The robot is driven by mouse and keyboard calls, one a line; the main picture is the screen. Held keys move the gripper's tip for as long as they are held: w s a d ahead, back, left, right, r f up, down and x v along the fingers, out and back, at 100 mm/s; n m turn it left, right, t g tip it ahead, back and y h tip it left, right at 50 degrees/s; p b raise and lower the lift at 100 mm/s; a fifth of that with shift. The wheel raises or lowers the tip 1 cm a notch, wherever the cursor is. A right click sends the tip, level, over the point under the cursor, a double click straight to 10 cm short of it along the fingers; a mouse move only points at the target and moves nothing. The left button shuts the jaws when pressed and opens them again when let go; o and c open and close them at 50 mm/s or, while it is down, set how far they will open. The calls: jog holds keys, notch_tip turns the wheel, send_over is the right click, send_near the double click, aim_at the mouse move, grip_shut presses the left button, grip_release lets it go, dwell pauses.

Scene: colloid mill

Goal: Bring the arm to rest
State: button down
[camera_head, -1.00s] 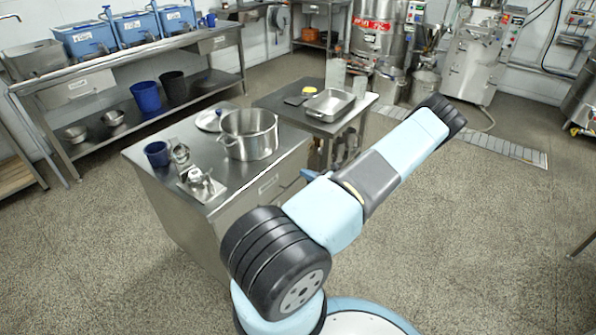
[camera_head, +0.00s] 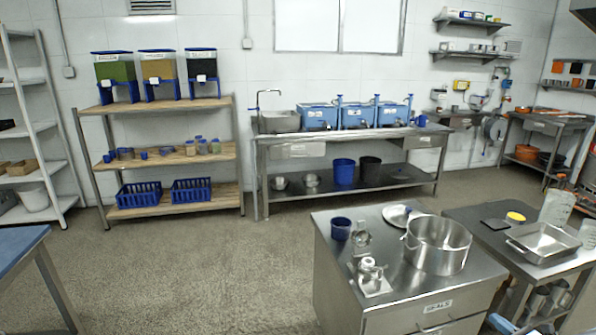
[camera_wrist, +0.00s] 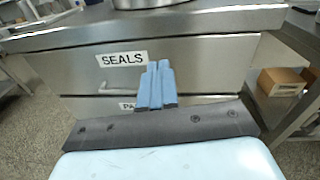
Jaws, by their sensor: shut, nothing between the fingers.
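My gripper (camera_wrist: 157,75) shows in the wrist view as two blue fingers pressed together, shut and empty. It is in front of the steel drawer cabinet (camera_wrist: 215,58), over the drawer front next to the SEALS label (camera_wrist: 124,58). I cannot tell whether the fingertips touch the drawer or how wide the gap is. In the head view most of my arm is out of frame. Only small light-blue parts show at the bottom right edge, too little to tell what they are.
The cabinet top (camera_head: 400,283) holds a steel pot (camera_head: 437,250), a blue cup (camera_head: 340,229) and small metal parts (camera_head: 371,277). A side table (camera_head: 480,222) with a tray (camera_head: 543,243) stands close on its right. A cardboard box (camera_wrist: 282,82) sits low there. Floor (camera_head: 200,275) left of the cabinet is clear.

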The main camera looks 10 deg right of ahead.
jog(key=w+a+r+n+g+y, duration=0.75)
jog(key=w+a+r+n, duration=0.45)
jog(key=r, duration=0.4)
jog(key=w+a+r+n+g+h, duration=0.25)
jog(key=a+r+n+g, duration=0.5)
jog(key=a+r, duration=0.8)
jog(key=s+a+r+n+h, duration=0.25)
jog(key=a+r+n, duration=0.2)
jog(key=a, duration=0.35)
jog(key=s+a+r+n+h, duration=0.1)
jog(key=s+a+r+n, duration=0.2)
jog(key=a+r, duration=0.35)
jog(key=s+a+r+n+t+h, duration=0.3)
jog(key=s+a+r+n, duration=0.3)
jog(key=s+a, duration=0.3)
jog(key=s+n, duration=0.1)
jog(key=s, duration=0.2)
jog(key=shift+a+r, duration=0.25)
jog(key=shift+r, duration=0.05)
